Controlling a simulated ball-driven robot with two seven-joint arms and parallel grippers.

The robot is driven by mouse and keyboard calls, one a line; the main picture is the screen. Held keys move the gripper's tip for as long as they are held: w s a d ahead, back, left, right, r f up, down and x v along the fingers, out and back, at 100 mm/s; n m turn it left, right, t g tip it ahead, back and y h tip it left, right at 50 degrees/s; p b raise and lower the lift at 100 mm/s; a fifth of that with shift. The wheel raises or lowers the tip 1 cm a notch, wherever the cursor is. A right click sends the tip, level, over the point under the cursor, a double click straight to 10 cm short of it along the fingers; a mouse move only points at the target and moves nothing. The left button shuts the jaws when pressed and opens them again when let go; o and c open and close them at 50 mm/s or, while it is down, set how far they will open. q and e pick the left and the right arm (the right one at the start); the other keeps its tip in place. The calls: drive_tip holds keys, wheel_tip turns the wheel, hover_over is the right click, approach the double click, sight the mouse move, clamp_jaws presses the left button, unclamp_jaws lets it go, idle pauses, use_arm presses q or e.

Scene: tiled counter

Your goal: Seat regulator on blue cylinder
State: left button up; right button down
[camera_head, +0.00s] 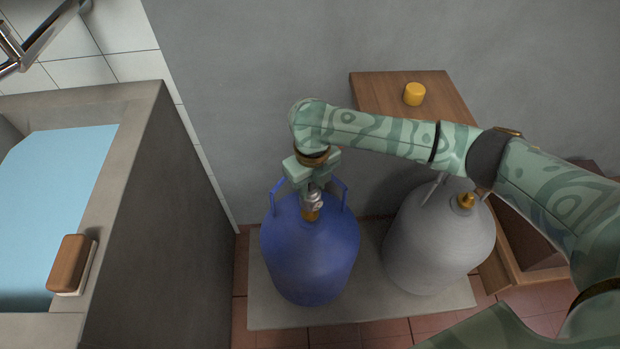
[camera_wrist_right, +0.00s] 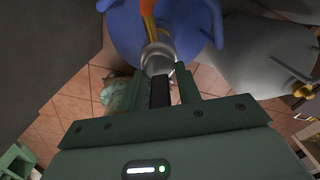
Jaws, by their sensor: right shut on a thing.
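The blue cylinder (camera_head: 305,262) stands upright on a grey slab, with handles at its top and a brass valve (camera_head: 311,215) in the middle. The regulator (camera_head: 313,199) is a small silvery metal piece right at the valve. My right gripper (camera_head: 311,186) is shut on the regulator and points down over the cylinder top. In the right wrist view the regulator (camera_wrist_right: 157,57) sits between the fingers, with the blue cylinder (camera_wrist_right: 190,28) beyond it. I cannot tell whether regulator and valve touch or are seated. My left gripper is not in view.
A grey cylinder (camera_head: 437,243) with a brass valve stands close to the right, under my right arm. A yellow cap (camera_head: 414,94) lies on a wooden surface (camera_head: 375,90) behind. A counter with a basin (camera_head: 150,190) and a brush (camera_head: 71,264) bounds the left.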

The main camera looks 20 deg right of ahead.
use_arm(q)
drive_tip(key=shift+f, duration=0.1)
use_arm(e)
drive_tip(key=shift+f, duration=0.55)
use_arm(q)
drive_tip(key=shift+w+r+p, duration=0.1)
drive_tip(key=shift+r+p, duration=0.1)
drive_tip(key=shift+p, duration=0.2)
use_arm(e)
drive_tip(key=shift+r, duration=0.1)
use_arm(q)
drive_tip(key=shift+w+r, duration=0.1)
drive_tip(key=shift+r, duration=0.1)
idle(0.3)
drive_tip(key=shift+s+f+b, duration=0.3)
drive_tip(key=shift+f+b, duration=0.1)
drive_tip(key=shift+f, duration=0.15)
use_arm(e)
drive_tip(key=shift+f, duration=1.8)
idle(0.3)
drive_tip(key=c, duration=0.9)
unclamp_jaws()
